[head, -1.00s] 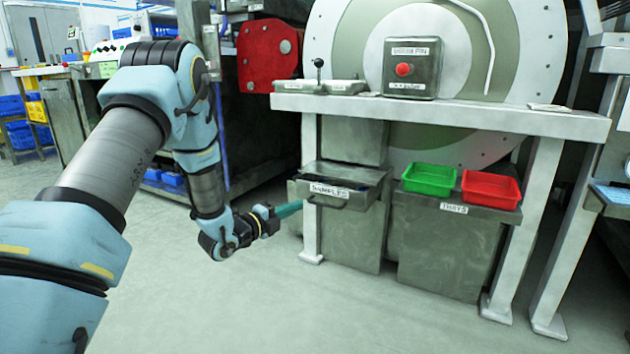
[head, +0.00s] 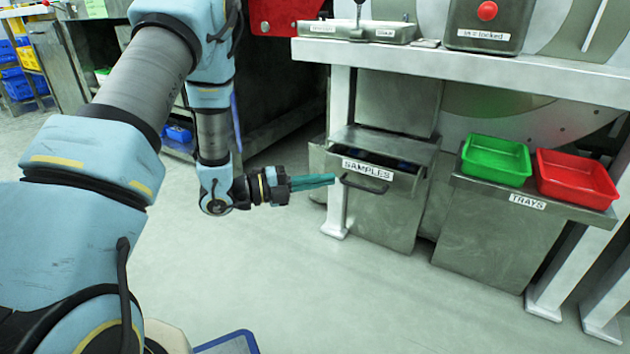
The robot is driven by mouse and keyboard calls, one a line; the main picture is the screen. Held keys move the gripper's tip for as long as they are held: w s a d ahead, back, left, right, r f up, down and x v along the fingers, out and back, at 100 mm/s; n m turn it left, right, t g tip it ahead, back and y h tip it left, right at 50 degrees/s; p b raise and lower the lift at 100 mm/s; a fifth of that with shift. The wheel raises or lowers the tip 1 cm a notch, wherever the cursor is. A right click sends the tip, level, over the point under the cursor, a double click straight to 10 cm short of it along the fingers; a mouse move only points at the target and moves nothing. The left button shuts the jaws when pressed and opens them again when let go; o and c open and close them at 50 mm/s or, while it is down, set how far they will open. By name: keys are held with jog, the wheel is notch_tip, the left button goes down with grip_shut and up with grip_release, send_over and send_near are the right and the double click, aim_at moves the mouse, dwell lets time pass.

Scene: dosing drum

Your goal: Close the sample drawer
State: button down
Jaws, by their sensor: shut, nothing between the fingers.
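The sample drawer (head: 378,208) is a grey metal front labelled SAMPLES with a dark bar handle (head: 363,186). It stands partly pulled out under the bench, and a dark gap with something dark blue inside shows behind its top edge. My gripper (head: 334,179) has teal fingers that are shut and empty. It points to the right, and its tips lie just left of the drawer's handle in the head view. I cannot tell whether the tips touch the drawer front.
A bench (head: 440,68) with white legs stands above the drawer. To its right, a green tray (head: 496,160) and a red tray (head: 575,180) sit on a cabinet labelled TRAYS (head: 500,225). A blue-edged item (head: 228,343) shows at the bottom. The floor before the drawer is clear.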

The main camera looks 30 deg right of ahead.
aim_at(353, 160)
jog(key=d+b, duration=0.2)
jog(key=d, duration=0.6)
jog(key=shift+w+d+b, duration=0.15)
jog(key=shift+w+b, duration=0.05)
jog(key=shift+b, duration=0.1)
jog(key=shift+w+d, duration=0.25)
jog(key=shift+d, duration=0.1)
jog(key=w+d, duration=0.1)
jog(key=d, duration=0.1)
jog(key=w+d, duration=0.1)
jog(key=d, duration=0.1)
jog(key=shift+w+b, duration=0.3)
jog(key=shift+b, duration=0.05)
jog(key=shift+w+d+r, duration=0.1)
jog(key=shift+w+d, duration=0.05)
